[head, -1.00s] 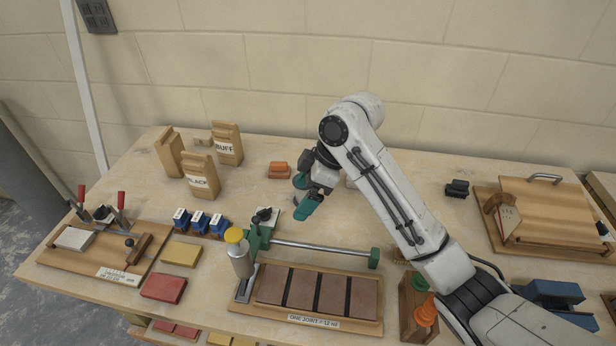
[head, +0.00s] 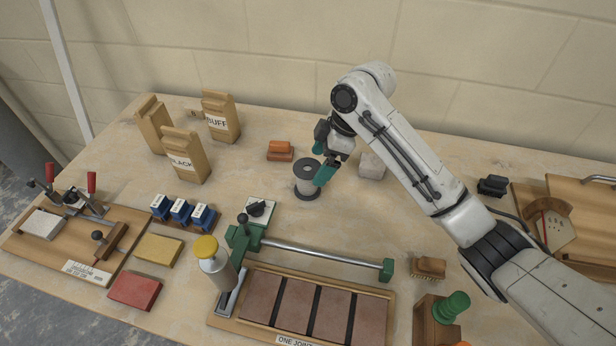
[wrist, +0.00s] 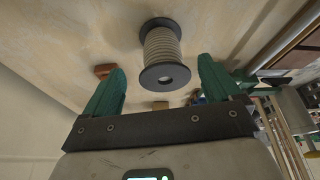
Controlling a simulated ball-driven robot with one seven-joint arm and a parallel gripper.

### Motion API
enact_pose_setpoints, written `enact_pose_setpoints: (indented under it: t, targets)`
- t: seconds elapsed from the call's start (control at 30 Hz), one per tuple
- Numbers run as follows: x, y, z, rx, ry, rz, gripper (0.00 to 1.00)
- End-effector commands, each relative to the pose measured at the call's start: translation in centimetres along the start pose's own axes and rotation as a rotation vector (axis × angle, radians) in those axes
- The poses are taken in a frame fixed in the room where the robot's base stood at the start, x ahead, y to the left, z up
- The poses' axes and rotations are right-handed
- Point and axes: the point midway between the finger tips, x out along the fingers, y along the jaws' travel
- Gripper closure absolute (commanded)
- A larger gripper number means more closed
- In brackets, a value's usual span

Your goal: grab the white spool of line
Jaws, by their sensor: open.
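The white spool of line (head: 307,179) stands upright on the workbench in the head view. It has dark end flanges and pale line wound between them. It also shows in the wrist view (wrist: 161,48), beyond the fingertips and between their lines. My gripper (head: 322,160) has green fingers and is just right of and behind the spool in the head view. In the wrist view the two fingers (wrist: 163,80) are spread wide, with nothing held. One finger overlaps the spool's right edge in the head view; I cannot tell whether they touch.
An orange block (head: 280,151) lies left of the spool. A grey block (head: 372,165) sits right of my gripper. In front are a green-ended rail (head: 320,253) and a yellow-capped bottle (head: 214,262). Bare bench lies right of the spool's front.

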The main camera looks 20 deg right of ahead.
Motion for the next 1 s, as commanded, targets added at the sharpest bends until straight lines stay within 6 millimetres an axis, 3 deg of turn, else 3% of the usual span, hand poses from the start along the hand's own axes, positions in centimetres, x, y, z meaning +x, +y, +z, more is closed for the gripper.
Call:
enact_pose_setpoints:
  t: [0.17, 0.43, 0.73, 1.0]
  targets:
    - [1.3, -0.1, -0.2, 0.000, -0.001, -0.002, 0.09]
    - [5.0, -0.2, -0.5, 0.000, -0.001, -0.002, 0.09]
    - [5.6, -0.1, -0.5, -0.001, 0.000, 0.001, 0.09]
    - [5.5, -0.1, -0.5, -0.001, 0.000, 0.000, 0.33]
